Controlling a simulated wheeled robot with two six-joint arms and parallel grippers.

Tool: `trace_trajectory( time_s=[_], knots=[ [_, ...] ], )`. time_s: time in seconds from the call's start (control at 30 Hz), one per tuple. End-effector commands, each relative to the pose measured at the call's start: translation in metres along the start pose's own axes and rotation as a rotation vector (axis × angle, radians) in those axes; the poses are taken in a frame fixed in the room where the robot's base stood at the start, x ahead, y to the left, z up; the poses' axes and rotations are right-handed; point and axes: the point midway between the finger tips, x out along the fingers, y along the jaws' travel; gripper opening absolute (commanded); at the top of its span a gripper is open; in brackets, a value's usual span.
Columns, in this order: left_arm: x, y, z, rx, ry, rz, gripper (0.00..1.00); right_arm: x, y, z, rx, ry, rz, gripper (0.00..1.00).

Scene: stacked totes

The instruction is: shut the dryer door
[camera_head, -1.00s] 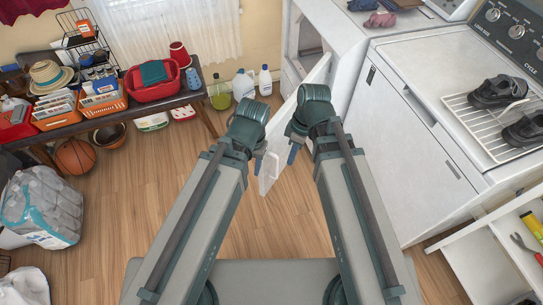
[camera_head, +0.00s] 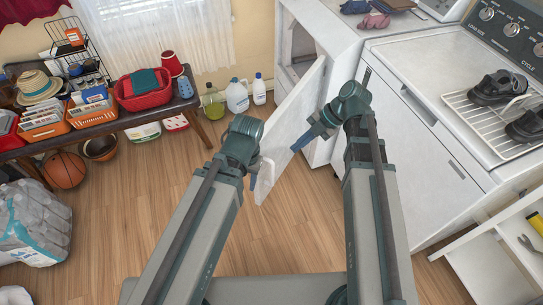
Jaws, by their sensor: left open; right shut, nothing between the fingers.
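The dryer door (camera_head: 292,123) is a white panel standing open, reaching out from the white dryer (camera_head: 350,35) at the back. The dark dryer opening (camera_head: 303,48) shows behind it. My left gripper (camera_head: 257,180) is open at the door's near lower end, beside a pale rounded piece there; its fingers are partly hidden, and I cannot tell whether it touches the door. My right gripper (camera_head: 297,147) is shut and empty. Its blue tips point left, in front of the door's face in the picture; contact is unclear.
A second white machine (camera_head: 420,130) stands at right, with a shoe rack (camera_head: 490,110) on top. An open drawer (camera_head: 490,262) juts out at lower right. Bottles (camera_head: 237,95) stand behind the door. A loaded bench (camera_head: 110,128) is at left.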

Motion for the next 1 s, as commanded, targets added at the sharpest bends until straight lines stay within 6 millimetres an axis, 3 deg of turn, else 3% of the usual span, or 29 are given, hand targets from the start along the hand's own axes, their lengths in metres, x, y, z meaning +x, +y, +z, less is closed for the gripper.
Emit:
trace_trajectory(
  time_s=[0.17, 0.67, 0.8, 1.0],
  knots=[
    [0.017, 0.002, -0.001, 0.0, 0.0, 0.0, 0.47, 0.02, -0.002, 0.001, 0.0, 0.001, -0.002, 0.0],
    [0.085, 0.008, -0.005, 0.0, 0.0, 0.0, 0.47, 0.105, -0.003, 0.002, 0.0, 0.001, -0.002, 0.0],
    [0.079, 0.007, -0.005, 0.0, 0.0, 0.0, 0.47, 0.109, 0.019, 0.001, 0.0, 0.001, -0.002, 0.0],
    [0.079, 0.007, -0.005, 0.0, 0.0, 0.0, 0.47, 0.117, 0.033, 0.0, 0.002, 0.0, -0.002, 0.0]
  ],
)
